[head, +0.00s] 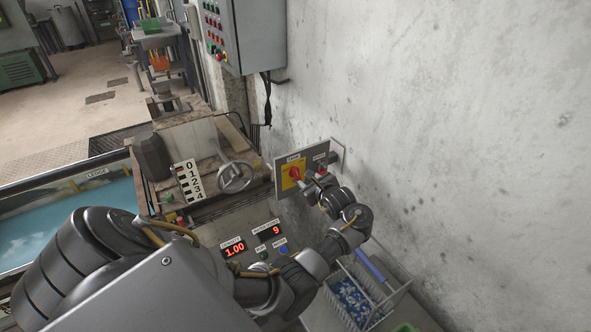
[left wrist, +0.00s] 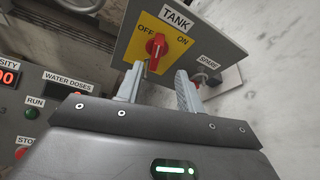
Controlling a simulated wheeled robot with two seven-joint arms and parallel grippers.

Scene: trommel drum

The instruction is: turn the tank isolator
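The tank isolator is a red rotary knob (left wrist: 157,46) on a yellow plate labelled OFF and ON, under a TANK label in the left wrist view. In the head view the knob (head: 295,173) is on a grey panel (head: 288,187) at the wall. I cannot tell for certain which label the knob points to. My left gripper (left wrist: 160,72) is open, its two fingers apart just in front of and below the knob, with nothing between them. In the head view the left gripper (head: 312,186) is close to the panel, partly hidden by its own wrist. My right gripper is not in view.
A SPARE switch (left wrist: 207,64) sits right of the knob on the same panel. Below is a console (head: 258,243) with red displays and buttons. A wire basket (head: 368,296) stands low at the right. A control cabinet (head: 246,35) hangs above. The bare wall bounds the right side.

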